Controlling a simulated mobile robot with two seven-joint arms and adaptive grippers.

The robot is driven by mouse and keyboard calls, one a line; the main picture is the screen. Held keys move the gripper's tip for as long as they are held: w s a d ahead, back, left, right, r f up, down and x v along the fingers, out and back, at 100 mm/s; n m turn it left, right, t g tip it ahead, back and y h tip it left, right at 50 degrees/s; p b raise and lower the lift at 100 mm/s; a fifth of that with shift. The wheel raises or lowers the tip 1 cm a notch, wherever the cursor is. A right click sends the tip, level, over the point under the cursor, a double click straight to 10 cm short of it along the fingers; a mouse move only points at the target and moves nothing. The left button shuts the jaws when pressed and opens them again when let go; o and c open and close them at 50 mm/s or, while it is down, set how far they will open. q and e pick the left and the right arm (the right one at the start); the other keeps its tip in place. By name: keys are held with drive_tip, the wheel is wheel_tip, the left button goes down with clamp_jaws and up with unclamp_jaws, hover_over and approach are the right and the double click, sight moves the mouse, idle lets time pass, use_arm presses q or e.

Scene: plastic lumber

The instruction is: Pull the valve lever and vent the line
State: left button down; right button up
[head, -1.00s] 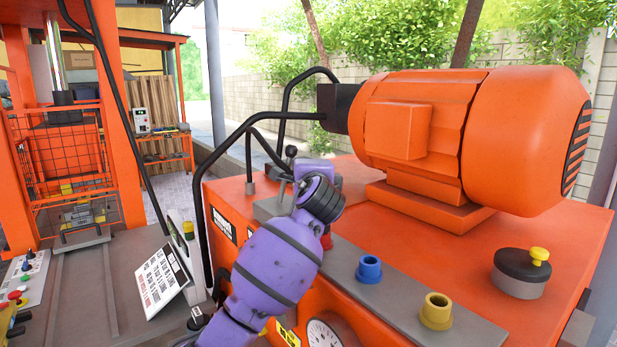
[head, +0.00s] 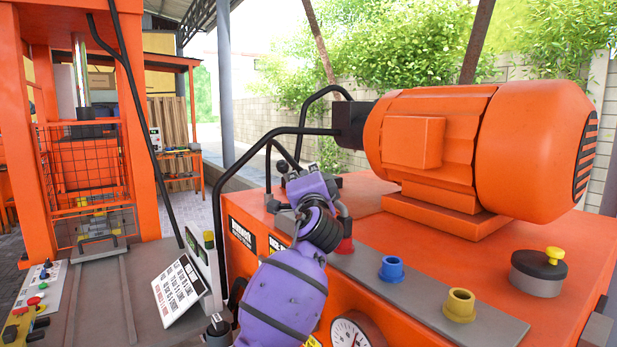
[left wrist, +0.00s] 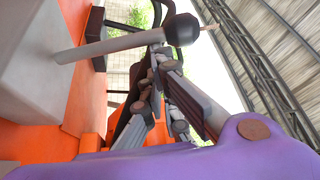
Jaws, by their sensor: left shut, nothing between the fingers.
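The valve lever is a pale rod (left wrist: 110,46) with a black ball knob (left wrist: 181,30) in the left wrist view. A small dark knob, probably the same one, shows in the head view (head: 282,167), left of my purple left gripper (head: 304,182). In the left wrist view the gripper's fingers (left wrist: 158,62) are shut and empty, close beside the rod near its knob. I cannot tell whether they touch it. In the head view my wrist hides the fingertips and the lever's base. My right gripper is not in view.
A large orange motor (head: 440,140) sits on the orange power unit. Blue (head: 393,268) and yellow (head: 459,305) sockets, a pressure gauge (head: 352,335) and a black cap with a yellow knob (head: 539,268) are nearby. Black hoses (head: 222,175) arch close to my gripper's left.

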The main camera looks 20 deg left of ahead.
use_arm(q)
drive_tip(key=shift+s+a+f+n+y, duration=0.15)
drive_tip(key=shift+s+n+y, duration=0.2)
drive_tip(key=shift+n, duration=0.15)
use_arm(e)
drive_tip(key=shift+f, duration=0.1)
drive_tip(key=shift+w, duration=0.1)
